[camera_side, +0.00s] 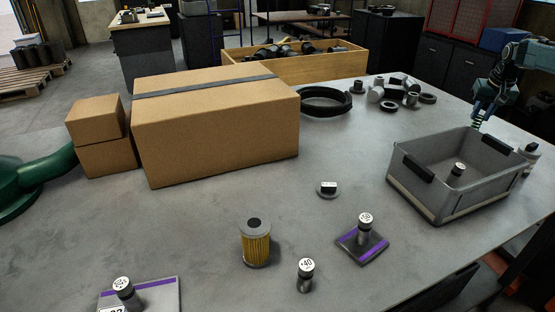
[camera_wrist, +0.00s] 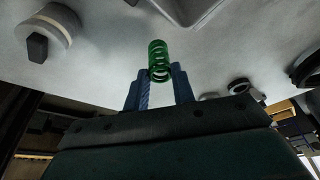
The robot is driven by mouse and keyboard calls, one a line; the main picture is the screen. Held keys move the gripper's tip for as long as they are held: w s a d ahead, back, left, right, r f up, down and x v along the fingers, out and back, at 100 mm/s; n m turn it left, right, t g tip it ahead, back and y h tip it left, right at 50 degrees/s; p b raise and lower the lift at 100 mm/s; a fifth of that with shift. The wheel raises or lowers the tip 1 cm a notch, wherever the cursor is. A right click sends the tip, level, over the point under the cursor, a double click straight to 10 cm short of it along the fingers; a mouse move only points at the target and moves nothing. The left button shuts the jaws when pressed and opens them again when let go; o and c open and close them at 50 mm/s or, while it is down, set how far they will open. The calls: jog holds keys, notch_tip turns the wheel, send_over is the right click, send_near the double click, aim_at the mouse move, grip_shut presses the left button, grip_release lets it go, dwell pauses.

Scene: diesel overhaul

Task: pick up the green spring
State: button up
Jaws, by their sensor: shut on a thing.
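The green spring (camera_wrist: 159,58) stands out between the two blue fingers of my gripper (camera_wrist: 160,88) in the wrist view, and the fingers are shut on it. In the side view my gripper (camera_side: 483,104) is at the far right, behind the grey bin. The spring (camera_side: 477,119) shows there as a small green coil below the fingers. In the side view I cannot tell whether its lower end touches the table.
The grey bin (camera_side: 421,200) stands close in front of my gripper, with a weight (camera_side: 458,170) inside. A grey round part (camera_side: 530,152) sits right of the bin. Black rings and metal parts (camera_side: 388,106) lie to the left. A large cardboard box (camera_side: 215,135) stands further left.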

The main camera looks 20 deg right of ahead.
aim_at(480, 117)
notch_tip(480, 117, up, 10)
dwell(0.4)
jog(key=shift+f, duration=0.1)
dwell(0.5)
